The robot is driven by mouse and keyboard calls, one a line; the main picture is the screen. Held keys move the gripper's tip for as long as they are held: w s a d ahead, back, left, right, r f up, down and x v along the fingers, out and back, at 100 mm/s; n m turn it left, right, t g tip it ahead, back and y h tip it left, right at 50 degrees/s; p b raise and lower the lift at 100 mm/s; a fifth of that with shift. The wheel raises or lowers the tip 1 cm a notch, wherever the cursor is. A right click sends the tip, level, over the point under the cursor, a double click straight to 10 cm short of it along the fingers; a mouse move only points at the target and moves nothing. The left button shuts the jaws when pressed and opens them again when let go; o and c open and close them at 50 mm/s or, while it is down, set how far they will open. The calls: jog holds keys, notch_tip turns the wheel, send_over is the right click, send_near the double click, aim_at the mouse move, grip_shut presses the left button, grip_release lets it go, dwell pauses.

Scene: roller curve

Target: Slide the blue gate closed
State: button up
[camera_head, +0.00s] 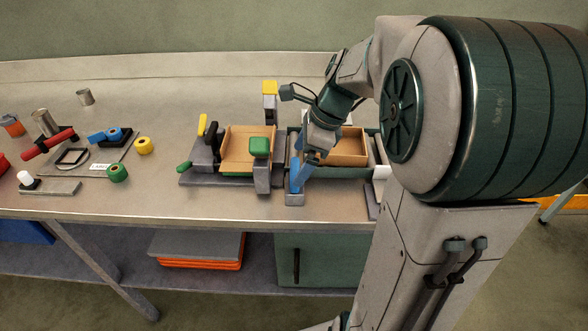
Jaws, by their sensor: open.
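The blue gate's upright blue part (296,176) stands on a small grey block near the front edge of the bench, at the middle of the picture. My gripper (309,158) reaches down from the upper right, right at the top of the blue part. It is open. Its fingers are small here and overlap the blue part, so I cannot tell whether they touch it. My arm and wrist hide part of the fixture behind, and how far the gate is open cannot be made out.
A tan tray (237,158) lies left of the gate, with a green block (259,147) on a grey post at its front. Another tan tray (350,150) is to the right. A yellow-topped post (269,90) stands behind. Loose tools and spools lie at the left.

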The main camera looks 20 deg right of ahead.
aim_at(296, 167)
jog(key=shift+x, duration=2.05)
jog(key=c, duration=1.4)
jog(key=shift+w+d+r+p, duration=0.1)
jog(key=shift+w+d+p, duration=0.15)
jog(key=shift+w, duration=0.45)
jog(key=shift+w+d+p, duration=0.2)
jog(key=shift+w, duration=0.45)
jog(key=shift+w+d+r+p, duration=0.1)
jog(key=shift+w+d+p, duration=0.15)
jog(key=shift+w, duration=0.45)
jog(key=o, duration=1.4)
jog(key=shift+w+f, duration=0.15)
